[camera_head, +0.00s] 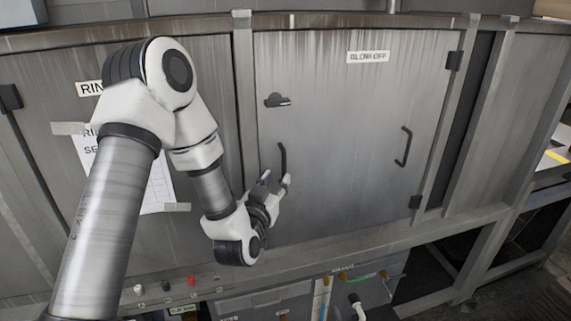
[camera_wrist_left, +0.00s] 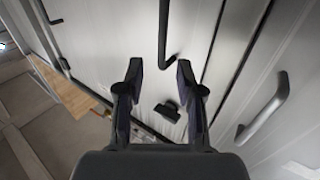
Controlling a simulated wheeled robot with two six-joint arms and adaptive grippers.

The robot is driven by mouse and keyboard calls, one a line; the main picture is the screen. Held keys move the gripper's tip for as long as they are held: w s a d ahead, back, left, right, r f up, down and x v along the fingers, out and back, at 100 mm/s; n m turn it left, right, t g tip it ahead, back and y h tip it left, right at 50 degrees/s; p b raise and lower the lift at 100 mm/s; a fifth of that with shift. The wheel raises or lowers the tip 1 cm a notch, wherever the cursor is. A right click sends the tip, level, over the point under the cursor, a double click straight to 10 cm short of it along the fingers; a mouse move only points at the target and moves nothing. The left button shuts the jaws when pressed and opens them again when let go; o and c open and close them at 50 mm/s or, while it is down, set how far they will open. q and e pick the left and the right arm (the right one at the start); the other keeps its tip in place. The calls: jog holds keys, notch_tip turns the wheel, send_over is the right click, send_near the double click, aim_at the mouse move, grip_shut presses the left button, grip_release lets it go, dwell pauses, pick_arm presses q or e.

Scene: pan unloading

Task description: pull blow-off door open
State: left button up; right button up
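The blow-off door (camera_head: 345,120) is a grey metal panel labelled "BLOW-OFF" and looks shut in its frame. A dark bar handle (camera_head: 282,157) is on its left side, below a small black latch (camera_head: 277,100). My left gripper (camera_head: 275,181) is at the lower end of this handle. In the left wrist view, my left gripper (camera_wrist_left: 158,76) is open, with its fingers apart. The handle (camera_wrist_left: 164,32) ends just beyond the fingertips, roughly in line with the gap; contact cannot be told. The latch (camera_wrist_left: 168,110) shows between the fingers. My right gripper is not in view.
A second handle (camera_head: 403,147) is on the door's right side, near the hinges (camera_head: 455,61). A neighbouring panel with a paper sheet (camera_head: 158,185) lies behind my left arm.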

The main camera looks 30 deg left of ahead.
aim_at(283, 169)
pick_arm(q)
jog(key=x, duration=0.2)
jog(key=p+x, duration=0.1)
jog(key=x, duration=0.2)
jog(key=f+p+x, duration=0.1)
jog(key=x, duration=0.2)
jog(key=shift+a, duration=0.3)
jog(key=shift+s+d+r, duration=0.2)
jog(key=shift+s+d, duration=0.05)
jog(key=shift+w+a+f, duration=0.1)
jog(key=shift+f, duration=0.05)
grip_shut()
